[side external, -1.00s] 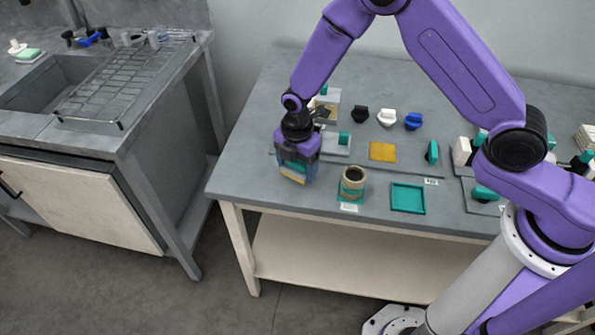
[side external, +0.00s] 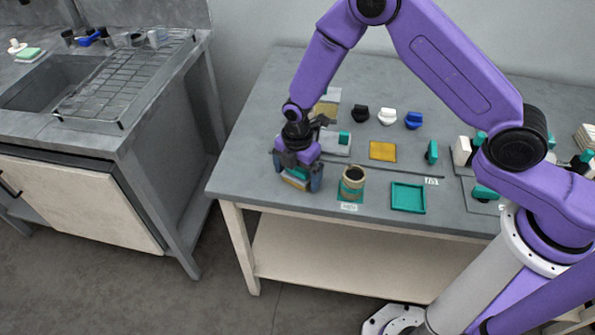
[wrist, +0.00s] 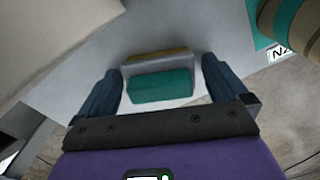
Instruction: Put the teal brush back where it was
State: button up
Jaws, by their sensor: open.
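A teal-topped block with a tan-yellow edge, which looks like the teal brush (side external: 297,179), is at the left front of the grey table. My gripper (side external: 297,176) is pointed down over it, with one dark blue finger on each side. In the wrist view the teal top of the brush (wrist: 160,86) lies between the fingertips of my gripper (wrist: 160,88), with gaps showing on both sides. The jaws are open. The gripper hides part of the brush in the side view, and whether its underside rests on the table cannot be told.
A tan roll (side external: 353,180) with a teal band stands just right of the gripper. A teal tray (side external: 408,198) lies farther right. A grey block with a teal piece (side external: 344,138), a yellow square (side external: 383,150) and an upright teal piece (side external: 432,152) are behind.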

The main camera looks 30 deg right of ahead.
aim_at(298, 168)
notch_tip(298, 168, up, 12)
jog(key=shift+r, duration=0.15)
dwell(0.4)
jog(key=shift+s, duration=0.1)
jog(key=s+d+r+m, duration=0.3)
jog(key=s+d+r, duration=0.1)
jog(key=s, duration=0.5)
jog(key=s+d+r+m, duration=0.3)
jog(key=s+d, duration=0.3)
jog(key=s, duration=0.4)
jog(key=s+d+r+m, duration=0.3)
jog(key=s+d, duration=0.3)
jog(key=s, duration=0.4)
jog(key=shift+s+r+m, duration=0.25)
jog(key=shift+r+m, duration=0.15)
jog(key=shift+r, duration=0.4)
